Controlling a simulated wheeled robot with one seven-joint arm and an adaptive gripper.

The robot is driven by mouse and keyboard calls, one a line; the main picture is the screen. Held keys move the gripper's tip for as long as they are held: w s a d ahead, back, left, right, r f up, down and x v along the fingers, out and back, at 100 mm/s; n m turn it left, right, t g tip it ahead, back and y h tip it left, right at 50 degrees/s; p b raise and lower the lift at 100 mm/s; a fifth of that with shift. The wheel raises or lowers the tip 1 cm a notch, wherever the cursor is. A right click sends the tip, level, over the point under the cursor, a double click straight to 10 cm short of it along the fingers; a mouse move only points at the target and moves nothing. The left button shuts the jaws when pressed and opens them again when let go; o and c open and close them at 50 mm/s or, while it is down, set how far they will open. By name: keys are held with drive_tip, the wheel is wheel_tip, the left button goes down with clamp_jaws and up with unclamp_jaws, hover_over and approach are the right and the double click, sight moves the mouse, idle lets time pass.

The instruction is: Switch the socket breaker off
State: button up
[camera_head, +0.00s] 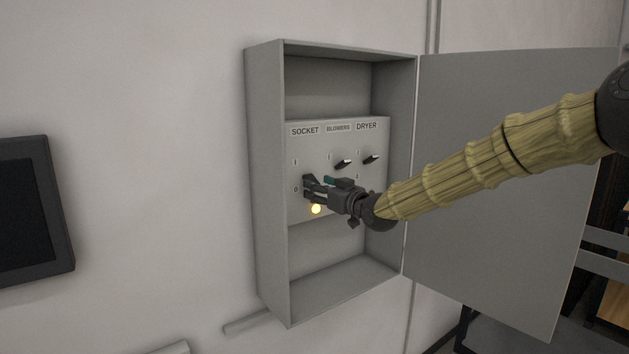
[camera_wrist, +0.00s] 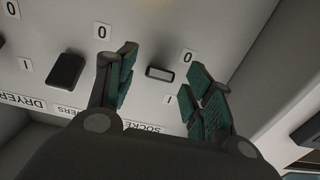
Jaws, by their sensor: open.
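The breaker panel (camera_head: 350,205) is set inside an open grey wall box and bears the labels SOCKET, BLOWERS and DRYER. My gripper (camera_head: 312,187) is at the socket column and hides its switch in the head view. In the wrist view, which is upside down, the socket breaker (camera_wrist: 160,73) is a small dark lever with a lighter end face. It lies between the two spread, green-padded fingers of my gripper (camera_wrist: 163,84), with gaps on both sides. Its 0 and I marks show beside it. I cannot tell its exact position. A yellow lamp (camera_head: 316,209) glows below.
The blowers lever (camera_head: 343,164) and dryer lever (camera_head: 371,159) are close to the right of the socket column. The box side walls (camera_head: 267,180) frame the panel. The box door (camera_head: 500,200) stands open on the right, behind my arm. A dark screen (camera_head: 32,212) is at the left.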

drive_tip(key=shift+p+x, duration=0.5)
drive_tip(key=shift+x, duration=0.95)
drive_tip(key=shift+c, duration=0.2)
drive_tip(key=c, duration=1)
drive_tip(key=shift+f, duration=0.1)
